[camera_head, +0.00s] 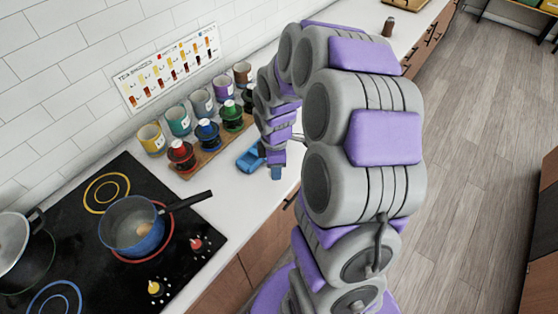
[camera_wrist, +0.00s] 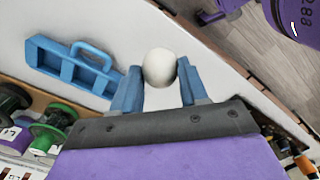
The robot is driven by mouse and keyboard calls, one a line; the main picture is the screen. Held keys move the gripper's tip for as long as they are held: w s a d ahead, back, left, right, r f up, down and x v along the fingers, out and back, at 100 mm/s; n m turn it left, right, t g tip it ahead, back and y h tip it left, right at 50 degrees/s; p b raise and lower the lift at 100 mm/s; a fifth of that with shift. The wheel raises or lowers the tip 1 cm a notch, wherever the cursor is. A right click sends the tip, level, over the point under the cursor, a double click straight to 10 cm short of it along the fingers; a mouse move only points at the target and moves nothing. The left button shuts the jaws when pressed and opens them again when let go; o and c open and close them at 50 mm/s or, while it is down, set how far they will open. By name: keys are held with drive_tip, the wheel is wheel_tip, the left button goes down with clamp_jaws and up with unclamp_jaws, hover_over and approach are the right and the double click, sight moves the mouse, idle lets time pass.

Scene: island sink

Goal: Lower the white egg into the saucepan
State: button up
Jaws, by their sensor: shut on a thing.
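The white egg (camera_wrist: 160,67) sits between the two blue fingertips of my gripper (camera_wrist: 158,82) in the wrist view, and the gripper is shut on it. In the head view my gripper (camera_head: 276,172) points down over the counter, and I cannot make out the egg there. The blue saucepan (camera_head: 112,246) stands on a red-ringed burner at the lower left, its dark handle toward the right. A brownish egg (camera_head: 143,230) shows inside it. My gripper is to the right of the saucepan, apart from it.
A blue handled holder (camera_wrist: 50,58) lies on the white counter beside my gripper. Coloured mugs (camera_head: 152,138) and several coloured lidded pieces (camera_head: 182,156) on a wooden board line the wall. A lidded pot (camera_head: 12,245) stands left of the saucepan. Stove knobs (camera_head: 155,289) are in front.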

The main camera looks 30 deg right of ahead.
drive_tip(key=w+a+r+p, duration=0.3)
drive_tip(key=a, duration=1.1)
drive_tip(key=w+a+r+p, duration=0.3)
drive_tip(key=w+a+p, duration=0.1)
drive_tip(key=a, duration=1.1)
drive_tip(key=w+a+r+p, duration=0.3)
drive_tip(key=a+r+p, duration=0.1)
drive_tip(key=a, duration=1)
drive_tip(key=shift+w+a, duration=0.35)
drive_tip(key=shift+a, duration=0.05)
drive_tip(key=shift+f, duration=0.1)
wheel_tip(320, 180, down, 10)
drive_tip(key=b, duration=0.1)
drive_tip(key=shift+b, duration=0.4)
idle(0.3)
drive_tip(key=shift+f, duration=1.05)
idle(0.9)
